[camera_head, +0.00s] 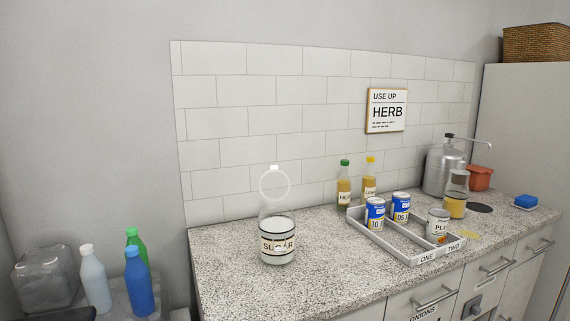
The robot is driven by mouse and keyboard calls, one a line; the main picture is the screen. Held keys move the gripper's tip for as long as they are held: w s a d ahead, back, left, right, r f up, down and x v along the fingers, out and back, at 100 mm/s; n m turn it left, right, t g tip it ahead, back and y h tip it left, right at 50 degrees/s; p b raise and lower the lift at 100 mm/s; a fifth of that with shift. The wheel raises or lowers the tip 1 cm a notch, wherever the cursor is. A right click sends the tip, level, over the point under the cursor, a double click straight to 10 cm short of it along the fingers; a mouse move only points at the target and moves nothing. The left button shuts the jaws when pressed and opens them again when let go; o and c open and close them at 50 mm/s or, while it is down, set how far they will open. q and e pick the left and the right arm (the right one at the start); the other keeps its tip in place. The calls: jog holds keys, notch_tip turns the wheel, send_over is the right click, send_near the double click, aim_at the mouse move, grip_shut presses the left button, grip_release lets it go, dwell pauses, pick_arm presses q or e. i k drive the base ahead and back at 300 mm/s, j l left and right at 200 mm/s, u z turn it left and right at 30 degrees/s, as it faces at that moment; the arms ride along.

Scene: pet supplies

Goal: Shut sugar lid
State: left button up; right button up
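The sugar jar (277,240) is a clear container with a dark-banded label, standing on the speckled counter left of the tray. It holds white contents. Its lid (274,184) shows as a pale round ring standing upright above the jar's neck, with a small white piece at its top; the lid looks open. Neither of my grippers shows in this view, so nothing is seen touching the jar or lid.
A grey divided tray (406,254) with several cans sits right of the jar. Two bottles (344,186) stand behind it, with a metal pump canister (444,170) farther right. The counter (225,270) is clear around the jar's left and front.

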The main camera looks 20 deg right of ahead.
aim_at(273, 167)
jog(key=l, duration=1.55)
jog(key=i, duration=0.05)
